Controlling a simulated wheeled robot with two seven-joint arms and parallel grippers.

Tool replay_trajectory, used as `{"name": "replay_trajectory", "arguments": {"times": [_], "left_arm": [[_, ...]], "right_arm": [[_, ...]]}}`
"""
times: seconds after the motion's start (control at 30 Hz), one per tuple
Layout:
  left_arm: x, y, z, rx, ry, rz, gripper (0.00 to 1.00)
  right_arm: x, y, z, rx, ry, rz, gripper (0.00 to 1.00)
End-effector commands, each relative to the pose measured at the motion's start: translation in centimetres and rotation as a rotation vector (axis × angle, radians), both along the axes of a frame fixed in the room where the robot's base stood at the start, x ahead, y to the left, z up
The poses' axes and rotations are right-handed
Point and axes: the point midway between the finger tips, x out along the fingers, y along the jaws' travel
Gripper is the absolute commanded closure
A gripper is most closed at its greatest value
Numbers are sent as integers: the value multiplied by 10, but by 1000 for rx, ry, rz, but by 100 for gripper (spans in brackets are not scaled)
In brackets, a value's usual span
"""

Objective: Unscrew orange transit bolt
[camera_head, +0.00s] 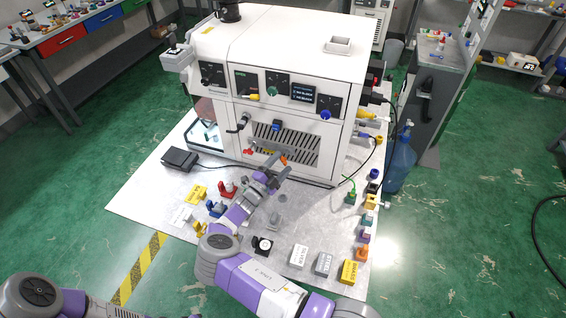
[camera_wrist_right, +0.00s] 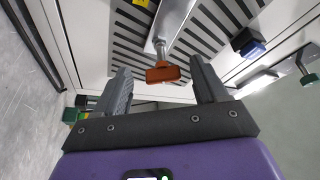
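The orange transit bolt (camera_wrist_right: 163,74) has a flat orange head on a metal shank and sticks out of a metal bracket on the slotted front panel of the white machine (camera_wrist_right: 95,35). In the head view the bolt (camera_head: 283,159) shows as a small orange spot just past my right gripper (camera_head: 273,170). In the right wrist view my right gripper (camera_wrist_right: 160,78) is open, with the bolt head between its two finger ends and a gap on each side. Only part of my left arm shows at the lower left, and its gripper is out of view.
The white machine (camera_head: 285,50) stands on a pale mat (camera_head: 150,195) with knobs and cables on its front. Several coloured blocks, including a yellow one (camera_head: 349,271), lie on the mat's right and front. A blue bottle (camera_head: 401,162) stands at the right. Green floor (camera_head: 470,230) is open beyond.

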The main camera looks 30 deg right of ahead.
Motion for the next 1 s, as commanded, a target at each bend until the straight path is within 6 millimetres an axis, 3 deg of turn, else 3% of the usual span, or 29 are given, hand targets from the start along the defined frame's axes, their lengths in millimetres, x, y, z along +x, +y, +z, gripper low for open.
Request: {"name": "replay_trajectory", "arguments": {"times": [0.43, 1.0], "left_arm": [[0, 0, 2, 0, 0, 0, 57], [0, 0, 21, 0, 0, 0, 57]], "right_arm": [[-1, 3, 2, 0, -3, 2, 28], [-26, 32, 1, 0, -3, 2, 28]]}}
